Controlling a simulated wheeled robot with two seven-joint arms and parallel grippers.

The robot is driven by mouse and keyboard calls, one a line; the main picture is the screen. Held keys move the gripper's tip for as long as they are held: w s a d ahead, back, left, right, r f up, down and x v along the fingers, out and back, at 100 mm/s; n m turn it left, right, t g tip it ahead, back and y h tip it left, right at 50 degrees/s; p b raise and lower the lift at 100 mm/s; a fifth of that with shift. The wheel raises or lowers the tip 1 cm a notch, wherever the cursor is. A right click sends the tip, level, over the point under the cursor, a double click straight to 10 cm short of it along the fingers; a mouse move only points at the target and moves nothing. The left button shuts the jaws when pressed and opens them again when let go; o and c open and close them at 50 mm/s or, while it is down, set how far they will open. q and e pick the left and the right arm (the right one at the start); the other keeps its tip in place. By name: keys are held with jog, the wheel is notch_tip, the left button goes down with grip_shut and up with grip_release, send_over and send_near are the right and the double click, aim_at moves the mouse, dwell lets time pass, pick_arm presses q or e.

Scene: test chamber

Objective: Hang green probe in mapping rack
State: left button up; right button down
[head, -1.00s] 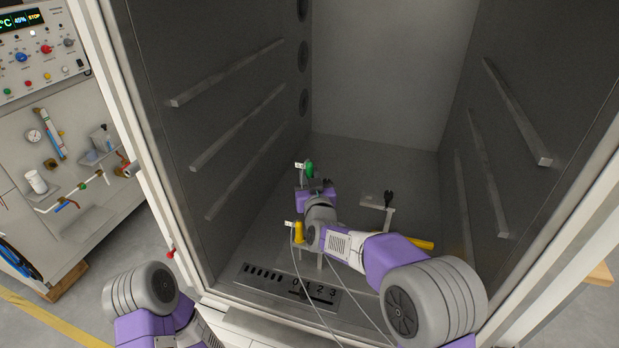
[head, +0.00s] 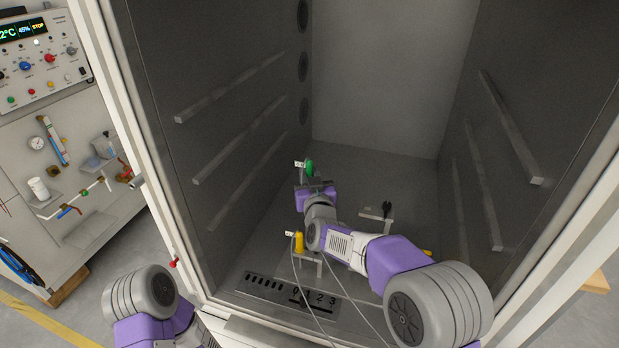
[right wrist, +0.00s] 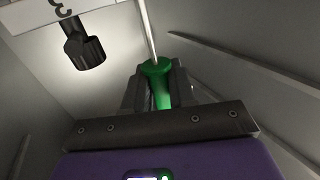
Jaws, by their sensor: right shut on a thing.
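The green probe (head: 309,168) is upright deep inside the chamber, near its left wall. My right gripper (head: 314,184) is shut on it; the right wrist view shows the green body (right wrist: 157,80) between the dark fingers, with a thin pale line running up from its top. A white tag (head: 299,164) stands just left of the probe. A yellow probe (head: 299,242) is at a small stand nearer the front, with a tag beside it. A black piece (head: 387,209) sits at a pale bracket (head: 376,222) to the right. Whether the green probe touches a holder is unclear. My left gripper is out of view.
A plate with slots and digits (head: 262,281) lies at the chamber's front. Shelf rails (head: 240,138) line both side walls. Thin cables cross the front opening. In the right wrist view a black fitting (right wrist: 84,48) hangs by a plate marked 3 (right wrist: 58,10).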

aim_at(310, 164)
jog(key=shift+r+p, duration=1.45)
jog(key=shift+r, duration=0.8)
jog(key=shift+b, duration=0.45)
dwell(0.6)
jog(key=shift+f+b, duration=4.05)
jog(key=shift+f, duration=0.45)
jog(key=c, duration=0.8)
grip_release()
jog(key=shift+c, duration=0.2)
jog(key=shift+d, duration=0.1)
